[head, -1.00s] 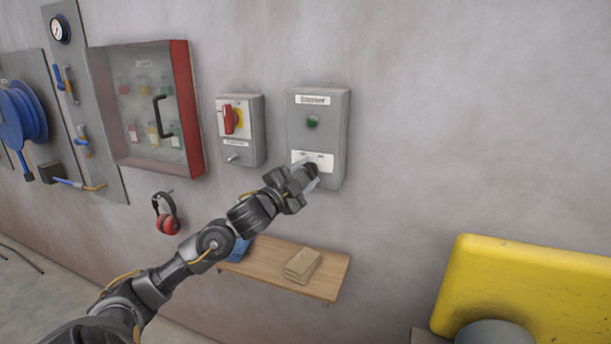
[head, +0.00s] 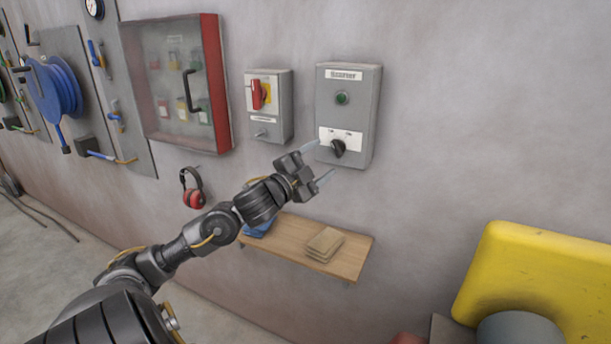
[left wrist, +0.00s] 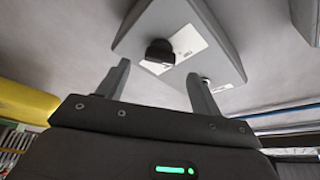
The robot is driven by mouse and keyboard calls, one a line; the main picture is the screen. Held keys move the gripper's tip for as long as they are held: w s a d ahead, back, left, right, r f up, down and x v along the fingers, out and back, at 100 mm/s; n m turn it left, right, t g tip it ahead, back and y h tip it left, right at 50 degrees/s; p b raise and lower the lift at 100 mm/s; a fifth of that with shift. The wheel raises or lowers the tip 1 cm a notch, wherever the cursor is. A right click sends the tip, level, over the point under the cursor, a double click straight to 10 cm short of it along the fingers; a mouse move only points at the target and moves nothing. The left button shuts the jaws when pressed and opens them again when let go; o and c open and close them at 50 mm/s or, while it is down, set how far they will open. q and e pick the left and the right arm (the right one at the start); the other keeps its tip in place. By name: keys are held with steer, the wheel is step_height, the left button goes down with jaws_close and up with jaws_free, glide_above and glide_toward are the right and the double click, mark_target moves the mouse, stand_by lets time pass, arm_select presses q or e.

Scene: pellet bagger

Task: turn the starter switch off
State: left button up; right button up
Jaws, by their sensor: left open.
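The starter box (head: 360,115) is a grey box on the wall with a label on top, a green round button or lamp (head: 341,98) and a white plate. A black rotary switch (head: 338,148) sits on that plate, its knob turned at a slant. My left gripper (head: 322,162) is open and empty, just below and in front of the knob, apart from it. In the left wrist view the black knob (left wrist: 159,51) shows beyond and between the two open fingers (left wrist: 157,80). My right gripper is not in view.
A grey box with a red and yellow switch (head: 258,95) hangs left of the starter. A red-edged glass cabinet (head: 217,85) and ear defenders (head: 193,188) are further left. A wooden shelf (head: 355,262) with cloths is below; a yellow panel (head: 545,280) stands at lower right.

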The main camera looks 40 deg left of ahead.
arm_select(q)
steer(key=shift+s+f+b, duration=0.15)
steer(key=shift+s+f, duration=0.05)
steer(key=shift+s, duration=0.75)
steer(key=shift+s+f+b, duration=0.15)
steer(key=shift+s+b, duration=0.05)
steer(key=shift+s, duration=0.8)
steer(key=shift+s+f+b, duration=0.15)
steer(key=shift+s+f, duration=0.05)
steer(key=shift+s, duration=0.75)
steer(key=shift+f, duration=0.1)
